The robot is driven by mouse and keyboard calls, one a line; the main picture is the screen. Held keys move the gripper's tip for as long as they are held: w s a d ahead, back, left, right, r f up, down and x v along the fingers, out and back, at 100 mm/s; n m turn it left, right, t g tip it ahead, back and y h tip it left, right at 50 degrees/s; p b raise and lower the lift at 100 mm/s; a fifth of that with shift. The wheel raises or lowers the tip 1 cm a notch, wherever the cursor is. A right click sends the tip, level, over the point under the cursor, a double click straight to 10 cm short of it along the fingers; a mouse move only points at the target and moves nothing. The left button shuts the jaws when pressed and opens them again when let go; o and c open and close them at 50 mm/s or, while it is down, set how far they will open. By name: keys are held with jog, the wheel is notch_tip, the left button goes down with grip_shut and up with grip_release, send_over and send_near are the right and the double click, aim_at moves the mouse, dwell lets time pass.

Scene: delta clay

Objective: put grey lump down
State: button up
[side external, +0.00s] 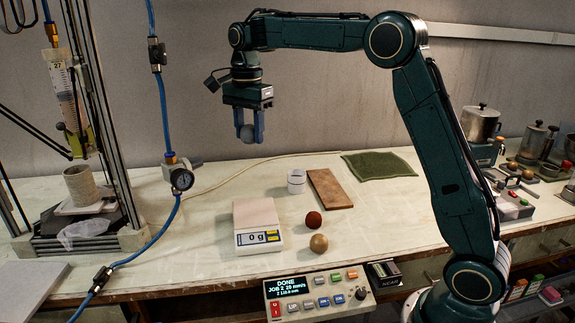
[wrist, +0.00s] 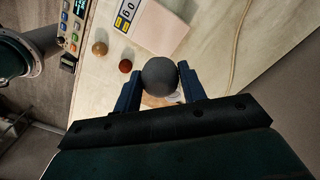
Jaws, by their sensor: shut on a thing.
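The grey lump (wrist: 160,76) is a round dark-grey ball held between the two blue fingers of my gripper (wrist: 158,84) in the wrist view. In the side external view my gripper (side external: 249,132) hangs pointing down, high above the bench, and the grey lump (side external: 248,133) shows between its fingers. The gripper is shut on the lump. It is above and behind the scale (side external: 257,226), which has a pinkish top plate and reads 0 g. The scale also shows in the wrist view (wrist: 160,27), with its plate bare.
A dark red ball (side external: 313,219) and a tan ball (side external: 319,243) lie right of the scale. A white cup (side external: 297,181), a brown board (side external: 329,188) and a green cloth (side external: 379,164) lie farther back. A control box (side external: 318,293) sits at the front edge. A blue hose (side external: 163,110) hangs at left.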

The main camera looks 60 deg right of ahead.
aim_at(254, 211)
notch_tip(254, 211, down, 19)
jog(key=shift+f, duration=0.15)
dwell(0.9)
jog(key=shift+f, duration=0.15)
jog(key=o, duration=1)
notch_tip(254, 211, up, 12)
jog(key=shift+r, duration=0.2)
dwell(0.6)
